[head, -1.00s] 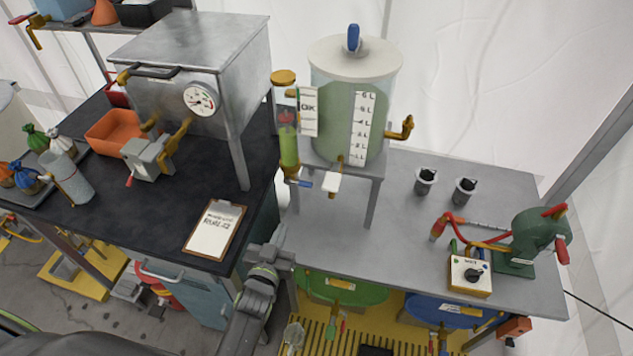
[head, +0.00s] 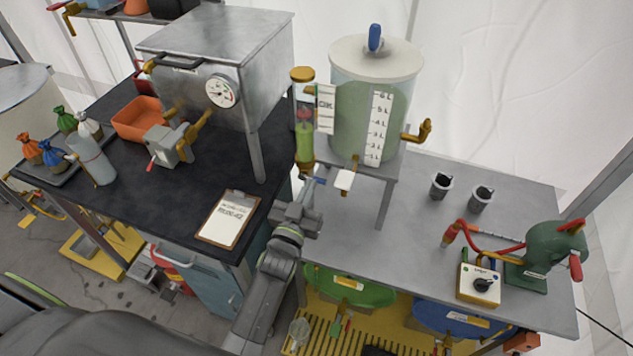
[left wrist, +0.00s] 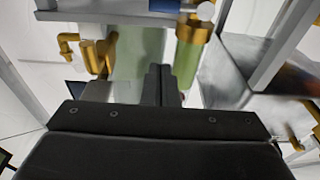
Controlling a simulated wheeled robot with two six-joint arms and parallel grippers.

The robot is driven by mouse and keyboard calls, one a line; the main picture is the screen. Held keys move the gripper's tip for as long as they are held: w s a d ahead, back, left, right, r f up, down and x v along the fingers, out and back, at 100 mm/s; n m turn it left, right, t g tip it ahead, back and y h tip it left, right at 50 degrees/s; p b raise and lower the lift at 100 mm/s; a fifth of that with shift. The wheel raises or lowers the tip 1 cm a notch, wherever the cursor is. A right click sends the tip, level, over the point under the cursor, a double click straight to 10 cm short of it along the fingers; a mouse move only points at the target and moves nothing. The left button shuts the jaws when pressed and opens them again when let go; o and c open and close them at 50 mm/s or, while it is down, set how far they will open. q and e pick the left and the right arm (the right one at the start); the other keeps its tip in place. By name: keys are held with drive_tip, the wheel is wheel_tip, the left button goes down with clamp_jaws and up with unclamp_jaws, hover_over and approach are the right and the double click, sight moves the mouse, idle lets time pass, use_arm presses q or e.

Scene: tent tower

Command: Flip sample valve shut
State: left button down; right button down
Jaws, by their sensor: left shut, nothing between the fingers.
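Below the green sight tube (head: 304,140) at the left of the clear tank (head: 350,105) is a small valve with a blue lever (head: 317,181). A white tag (head: 344,181) hangs beside it under the tank; I cannot read it. My left gripper (head: 308,188) is shut and empty, close to the blue lever; contact is unclear. In the left wrist view its dark fingers (left wrist: 161,86) are together, with the green tube (left wrist: 187,55) to their right and the blue lever (left wrist: 165,5) at the top edge. My right gripper is out of view.
A brass tap (head: 420,131) juts from the tank's right side. Two grey cups (head: 441,185) and a green pump (head: 548,255) stand on the grey table (head: 400,235). A metal oven (head: 215,60) and a clipboard (head: 228,218) are on the dark bench at left.

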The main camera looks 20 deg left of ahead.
sight(320, 182)
use_arm(q)
drive_tip(key=w+f+b, duration=0.3)
drive_tip(key=w+b, duration=0.2)
drive_tip(key=shift+w, duration=0.4)
drive_tip(key=shift+d+f+m, duration=0.2)
drive_tip(key=shift+f+m, duration=0.2)
drive_tip(key=shift+m, duration=0.6)
drive_tip(key=m, duration=0.1)
drive_tip(key=f+m+h, duration=0.1)
drive_tip(key=shift+m+p, duration=0.35)
drive_tip(key=shift+m, duration=0.05)
drive_tip(key=shift+a+f+m+g+h+b, duration=0.15)
drive_tip(key=shift+a+f+m+b, duration=0.25)
drive_tip(key=shift+f+m, duration=0.65)
drive_tip(key=shift+a+f+m+g+h+b, duration=0.15)
drive_tip(key=shift+a+f+m, duration=0.45)
drive_tip(key=shift+m, duration=0.8)
drive_tip(key=shift+a+f+m+g+h+b, duration=0.1)
drive_tip(key=shift+a+f+m+h+b, duration=0.3)
drive_tip(key=shift+f+m, duration=0.65)
drive_tip(key=shift+a+r, duration=0.15)
drive_tip(key=shift+a, duration=0.05)
